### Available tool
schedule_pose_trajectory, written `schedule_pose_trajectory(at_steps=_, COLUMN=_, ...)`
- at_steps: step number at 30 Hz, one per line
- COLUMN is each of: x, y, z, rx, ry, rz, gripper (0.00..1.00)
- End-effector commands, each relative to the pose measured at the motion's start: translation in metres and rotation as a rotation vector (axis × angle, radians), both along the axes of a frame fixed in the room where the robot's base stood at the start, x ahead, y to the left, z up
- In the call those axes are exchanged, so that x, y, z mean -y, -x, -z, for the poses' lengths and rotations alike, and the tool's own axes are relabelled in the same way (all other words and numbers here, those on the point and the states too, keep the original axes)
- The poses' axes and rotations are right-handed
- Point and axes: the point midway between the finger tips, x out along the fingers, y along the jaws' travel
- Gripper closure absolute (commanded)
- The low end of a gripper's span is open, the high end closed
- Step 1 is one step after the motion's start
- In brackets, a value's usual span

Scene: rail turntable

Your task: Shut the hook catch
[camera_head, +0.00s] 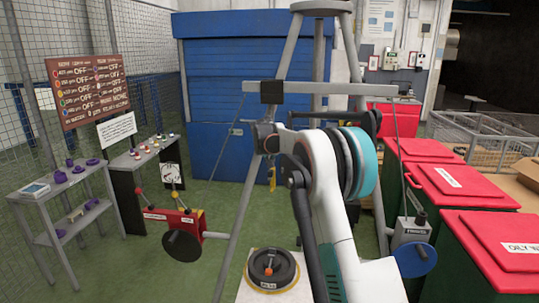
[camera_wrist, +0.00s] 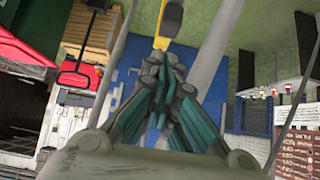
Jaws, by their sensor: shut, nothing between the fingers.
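My gripper (camera_wrist: 158,68) shows in the wrist view with its teal fingers together, and I see nothing between them. A yellow piece (camera_wrist: 163,35) with a dark grey block (camera_wrist: 173,14) at its upper end in that view lies just past the fingertips. Whether they touch it I cannot tell. In the head view a small yellow piece (camera_head: 272,179) shows just below the end of my arm, in front of the blue cabinet; it may be the same hook. Its catch is too small to make out. My fingers are not clear in the head view.
A grey frame (camera_head: 235,235) with slanted legs and a crossbar (camera_head: 330,88) stands around my arm. A round dark turntable (camera_head: 272,268) is below. Red-lidded bins (camera_head: 455,180) stand on the right, a grey shelf (camera_head: 55,195) on the left.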

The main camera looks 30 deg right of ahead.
Motion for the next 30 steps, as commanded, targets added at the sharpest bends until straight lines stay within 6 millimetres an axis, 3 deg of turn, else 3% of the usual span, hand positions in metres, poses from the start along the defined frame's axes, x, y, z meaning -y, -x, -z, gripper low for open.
schedule_pose_trajectory(at_steps=7, x=-0.001, y=0.000, z=0.022, rx=0.000, ry=0.000, rz=0.000, gripper=1.00)
schedule_pose_trajectory(at_steps=30, x=-0.004, y=0.004, z=0.028, rx=0.049, ry=0.032, rz=-0.001, gripper=1.00)
